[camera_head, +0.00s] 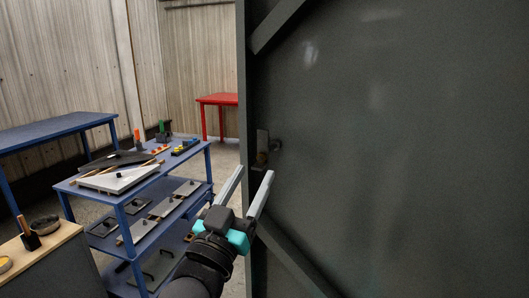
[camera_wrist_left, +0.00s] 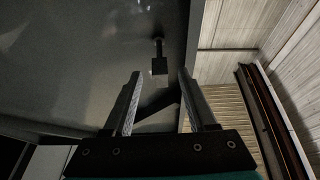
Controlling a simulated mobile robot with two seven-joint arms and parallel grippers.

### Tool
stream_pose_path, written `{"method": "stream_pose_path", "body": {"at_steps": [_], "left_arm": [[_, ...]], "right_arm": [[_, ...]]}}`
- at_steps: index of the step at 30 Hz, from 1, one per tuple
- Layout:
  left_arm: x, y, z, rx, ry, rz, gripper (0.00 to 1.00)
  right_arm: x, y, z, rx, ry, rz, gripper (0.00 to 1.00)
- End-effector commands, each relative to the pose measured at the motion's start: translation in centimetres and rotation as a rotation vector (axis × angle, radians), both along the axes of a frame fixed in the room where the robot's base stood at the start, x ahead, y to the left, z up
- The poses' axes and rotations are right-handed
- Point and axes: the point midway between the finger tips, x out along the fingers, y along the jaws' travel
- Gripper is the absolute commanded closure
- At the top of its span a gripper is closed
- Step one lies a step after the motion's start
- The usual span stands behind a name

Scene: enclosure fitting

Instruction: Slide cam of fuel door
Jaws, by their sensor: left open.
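The fuel door (camera_head: 400,150) is a large dark grey panel with diagonal braces that fills the right half of the head view. The small cam (camera_head: 262,158) sits near the door's left edge, with a round knob beside it. In the left wrist view the cam appears as a dark block (camera_wrist_left: 159,66) on a short stem against the door (camera_wrist_left: 95,60). My left gripper (camera_head: 256,171) is open and empty. Its fingertips are just below the cam in the head view. In the left wrist view the cam lies between and beyond the fingertips (camera_wrist_left: 159,74); contact cannot be told. My right gripper is not in view.
A blue table (camera_head: 50,129) is at the far left, a red table (camera_head: 217,98) at the back. A wooden-topped bench (camera_head: 35,252) is at the lower left.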

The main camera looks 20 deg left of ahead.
Motion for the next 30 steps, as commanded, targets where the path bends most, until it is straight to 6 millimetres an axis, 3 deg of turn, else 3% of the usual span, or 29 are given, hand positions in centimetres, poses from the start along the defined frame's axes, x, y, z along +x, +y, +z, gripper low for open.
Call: {"method": "stream_pose_path", "body": {"at_steps": [12,26,30], "left_arm": [[5.2,-0.7,2.2,0.0,0.001,-0.001,0.43],[6.2,-0.8,2.5,0.0,0.001,-0.001,0.43],[6.2,-0.8,2.5,0.0,0.001,-0.001,0.56]], "right_arm": [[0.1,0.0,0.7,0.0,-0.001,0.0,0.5],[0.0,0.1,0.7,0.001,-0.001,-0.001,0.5],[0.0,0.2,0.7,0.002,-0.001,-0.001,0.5]]}}
